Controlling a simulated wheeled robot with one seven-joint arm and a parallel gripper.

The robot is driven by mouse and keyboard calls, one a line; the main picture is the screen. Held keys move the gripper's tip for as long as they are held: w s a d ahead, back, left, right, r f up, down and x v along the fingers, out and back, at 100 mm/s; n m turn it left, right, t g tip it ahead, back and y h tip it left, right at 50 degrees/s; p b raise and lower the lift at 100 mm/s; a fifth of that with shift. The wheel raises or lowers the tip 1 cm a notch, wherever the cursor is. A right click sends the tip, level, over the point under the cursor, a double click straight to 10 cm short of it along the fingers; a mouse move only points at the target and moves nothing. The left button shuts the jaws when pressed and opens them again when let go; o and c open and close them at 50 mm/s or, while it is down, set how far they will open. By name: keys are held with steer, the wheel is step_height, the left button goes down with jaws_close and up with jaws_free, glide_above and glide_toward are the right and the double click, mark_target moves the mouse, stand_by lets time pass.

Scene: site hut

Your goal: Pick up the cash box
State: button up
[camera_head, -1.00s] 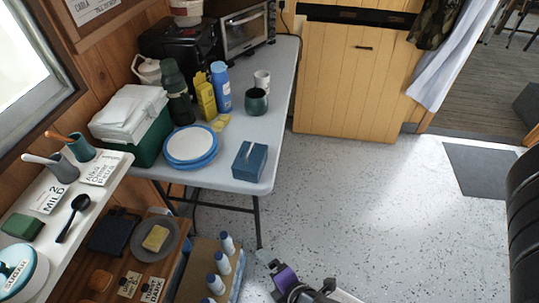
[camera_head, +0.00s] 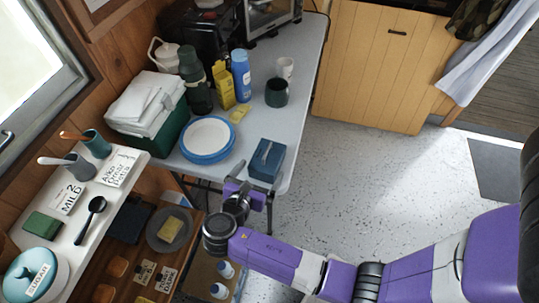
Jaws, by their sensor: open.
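The cash box (camera_head: 267,160) is a small dark blue box with a lighter handle strip on its lid. It sits near the front right corner of the grey folding table (camera_head: 307,85). My purple arm reaches in from the lower right, and my gripper (camera_head: 257,191) is just in front of the table's front edge, close below the box in the picture. The jaws are open and look empty. I cannot tell the exact gap between the fingers and the box.
Stacked blue-rimmed plates (camera_head: 207,139) stand left of the box, with a dark green mug (camera_head: 276,92) behind it. A white shelf (camera_head: 88,215) with a sugar pot (camera_head: 30,273) fills the lower left.

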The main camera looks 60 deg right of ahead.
mark_target(267, 158)
steer(key=shift+x, duration=1.4)
steer(key=shift+w+p+x, duration=0.2)
steer(key=shift+p+x, duration=0.1)
steer(key=shift+x, duration=2.4)
steer(key=shift+a+f, duration=0.1)
steer(key=c, duration=1.9)
steer(key=shift+c, duration=0.5)
